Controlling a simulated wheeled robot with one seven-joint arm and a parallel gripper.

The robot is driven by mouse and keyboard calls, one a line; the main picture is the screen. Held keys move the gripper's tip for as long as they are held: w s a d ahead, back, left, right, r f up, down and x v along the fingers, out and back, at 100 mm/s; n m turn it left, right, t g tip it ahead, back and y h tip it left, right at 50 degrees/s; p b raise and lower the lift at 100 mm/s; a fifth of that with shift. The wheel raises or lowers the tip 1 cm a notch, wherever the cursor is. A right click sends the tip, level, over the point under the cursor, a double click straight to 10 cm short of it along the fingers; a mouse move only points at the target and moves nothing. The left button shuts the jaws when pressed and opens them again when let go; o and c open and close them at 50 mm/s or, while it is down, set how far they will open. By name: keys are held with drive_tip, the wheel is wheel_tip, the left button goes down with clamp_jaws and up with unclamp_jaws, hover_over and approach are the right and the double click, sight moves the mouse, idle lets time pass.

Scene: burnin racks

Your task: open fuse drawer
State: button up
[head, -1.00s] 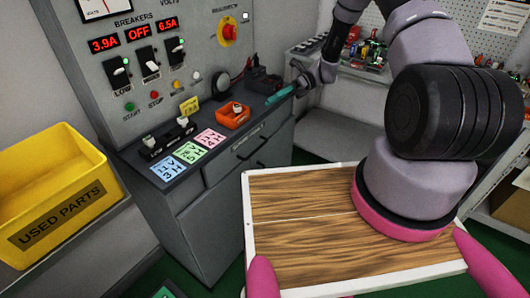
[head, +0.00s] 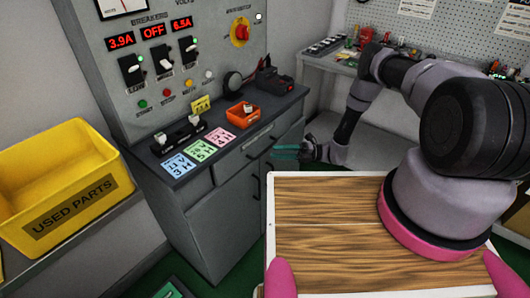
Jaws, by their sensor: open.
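The grey cabinet (head: 185,222) stands below the breaker panel. A drawer front (head: 232,162) sits under its countertop, with a dark bar handle (head: 258,146) on it. The drawer looks closed, flush with the cabinet face. My gripper (head: 274,152), with teal fingers, is open beside the right end of that handle. Whether a finger touches the handle cannot be told. Part of the cabinet's right side is hidden behind my arm.
The countertop holds an orange tray (head: 240,119), coloured cards (head: 199,150) and a fuse holder (head: 180,136). A lower door handle (head: 256,187) is below the drawer. A yellow bin (head: 60,180) stands at left. A workbench (head: 335,58) is behind my arm.

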sight(264, 151)
drive_tip(key=a, duration=0.5)
drive_tip(key=shift+s+a+r, duration=0.35)
drive_tip(key=shift+s+r, duration=0.05)
clamp_jaws()
idle(1.0)
